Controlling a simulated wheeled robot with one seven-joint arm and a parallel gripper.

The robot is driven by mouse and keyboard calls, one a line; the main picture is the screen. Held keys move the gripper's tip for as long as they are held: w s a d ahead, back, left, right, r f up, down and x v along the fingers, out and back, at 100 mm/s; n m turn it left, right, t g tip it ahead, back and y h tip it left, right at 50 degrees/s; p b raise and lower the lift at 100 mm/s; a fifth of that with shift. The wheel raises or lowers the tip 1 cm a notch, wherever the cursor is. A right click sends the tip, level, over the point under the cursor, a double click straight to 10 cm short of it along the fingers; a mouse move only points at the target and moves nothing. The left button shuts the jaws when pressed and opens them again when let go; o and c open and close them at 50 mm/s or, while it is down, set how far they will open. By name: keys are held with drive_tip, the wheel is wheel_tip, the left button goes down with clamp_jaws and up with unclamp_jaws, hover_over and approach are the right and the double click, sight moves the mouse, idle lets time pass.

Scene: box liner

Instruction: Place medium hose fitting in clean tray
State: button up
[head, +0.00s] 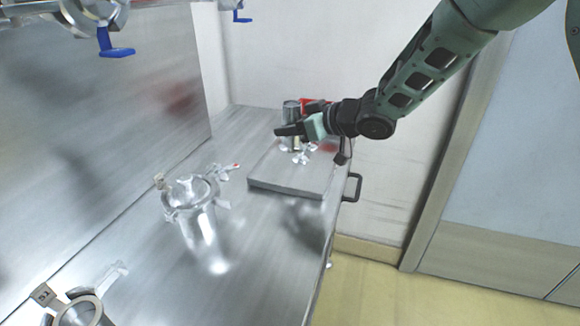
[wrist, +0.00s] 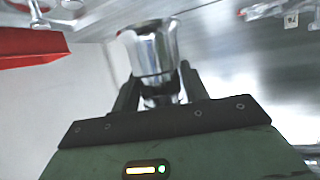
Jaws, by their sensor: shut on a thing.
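My gripper (head: 282,131) is shut on a shiny metal hose fitting (head: 291,108), which stands upright between the fingers, above a flat grey metal tray (head: 286,188) at the far end of the bench. In the wrist view the fitting (wrist: 151,50) shows its flared, cup-like end beyond my gripper (wrist: 158,92). My gripper hides part of the tray and the fitting's lower part in the head view. No label showing which tray is the clean one can be read.
Small metal parts (head: 300,156) lie on the grey tray. A red container (head: 318,104) is behind it, partly hidden by my gripper. A clamped metal vessel (head: 190,192) stands mid-bench, another fitting (head: 82,312) at the near left. The bench's front right is clear.

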sight(300, 144)
drive_tip(key=f, duration=0.5)
drive_tip(key=shift+a, duration=0.2)
drive_tip(key=shift+f, duration=2.25)
drive_tip(key=shift+d+f, duration=0.1)
drive_tip(key=o, duration=1.3)
drive_tip(key=shift+f, duration=0.1)
